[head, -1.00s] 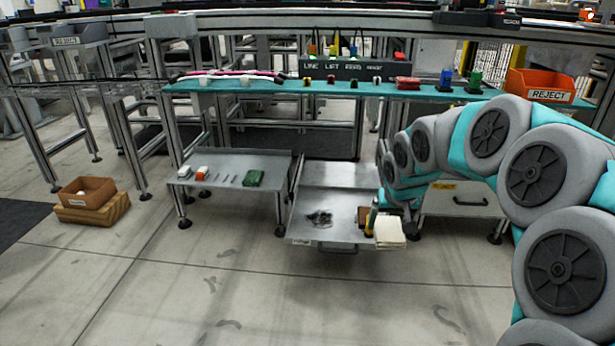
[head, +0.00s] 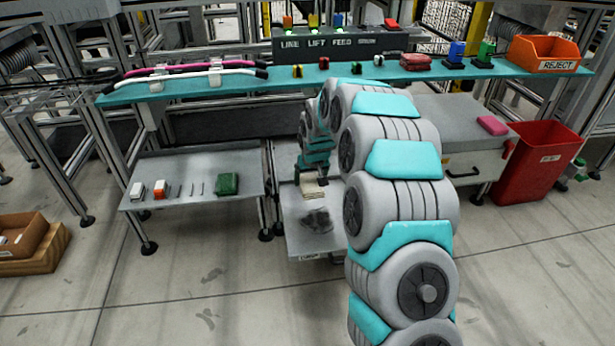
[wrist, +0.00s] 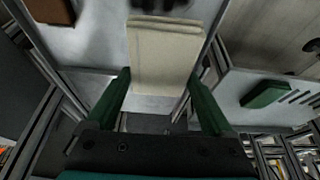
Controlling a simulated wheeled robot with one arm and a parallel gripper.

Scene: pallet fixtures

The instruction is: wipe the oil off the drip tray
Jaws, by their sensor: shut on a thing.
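The drip tray (head: 298,240) is a grey metal pull-out tray low at the centre of the head view. A dark oil smear (head: 317,221) lies on it. My gripper (head: 310,182) is over the tray's rear part, behind the smear, with its fingers small in the head view. In the wrist view, its two green fingers (wrist: 160,98) are shut on a folded cream cloth (wrist: 165,55), which points away from me. I cannot tell whether the cloth touches the tray. My arm hides the tray's right side.
A brown block (wrist: 50,10) is at the wrist view's upper left. A side shelf (head: 180,165) left of the tray holds a green item (head: 227,184) and small parts. A teal shelf (head: 350,83) runs above. A red bin (head: 535,160) stands right. The floor in front is clear.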

